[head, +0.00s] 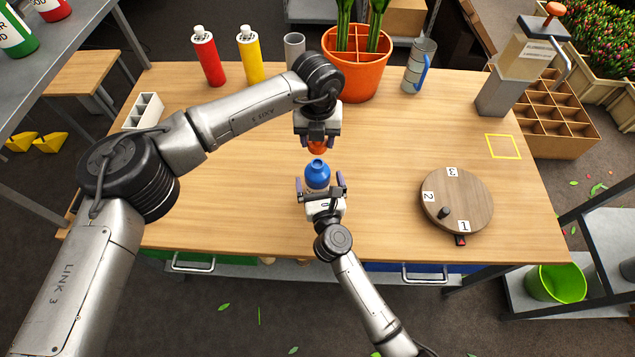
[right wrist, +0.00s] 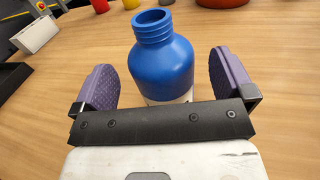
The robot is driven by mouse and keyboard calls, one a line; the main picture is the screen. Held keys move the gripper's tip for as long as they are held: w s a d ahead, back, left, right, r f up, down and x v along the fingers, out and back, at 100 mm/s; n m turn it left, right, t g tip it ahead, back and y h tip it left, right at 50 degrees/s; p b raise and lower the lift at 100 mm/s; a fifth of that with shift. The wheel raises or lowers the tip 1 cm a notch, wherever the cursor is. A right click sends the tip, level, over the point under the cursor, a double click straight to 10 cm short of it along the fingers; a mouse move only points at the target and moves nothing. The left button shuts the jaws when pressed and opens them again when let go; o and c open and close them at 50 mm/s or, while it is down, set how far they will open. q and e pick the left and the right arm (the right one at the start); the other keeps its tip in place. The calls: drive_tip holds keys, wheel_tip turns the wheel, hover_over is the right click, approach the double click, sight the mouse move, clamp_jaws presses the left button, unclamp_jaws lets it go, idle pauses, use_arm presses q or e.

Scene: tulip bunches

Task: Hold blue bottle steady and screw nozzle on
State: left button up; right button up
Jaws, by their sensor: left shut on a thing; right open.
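The blue bottle (head: 317,173) stands upright on the table in front of me, with its threaded neck bare in the right wrist view (right wrist: 160,60). My right gripper (head: 321,183) is open, with its purple finger pads (right wrist: 164,78) on either side of the bottle and gaps between pads and bottle. My left gripper (head: 317,144) is shut on an orange nozzle (head: 317,147), just beyond the bottle in the head view. Most of the nozzle is hidden by the gripper. The nozzle and bottle are apart.
A red bottle (head: 207,58), a yellow bottle (head: 249,56), a grey cup (head: 294,48) and an orange pot (head: 354,68) stand along the back. A blue-handled grey can (head: 419,66) is right of the pot. A round wooden turntable (head: 457,195) sits at right. The table between is clear.

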sight(318, 162)
drive_tip(key=shift+w+a, duration=0.15)
drive_tip(key=shift+w, duration=0.7)
drive_tip(key=shift+w+a, duration=0.1)
drive_tip(key=shift+w, duration=0.7)
drive_tip(key=c, duration=1.3)
use_arm(q)
drive_tip(key=shift+f, duration=2.45)
drive_tip(key=shift+f, duration=0.1)
drive_tip(key=shift+f, duration=0.8)
drive_tip(key=shift+f, duration=0.6)
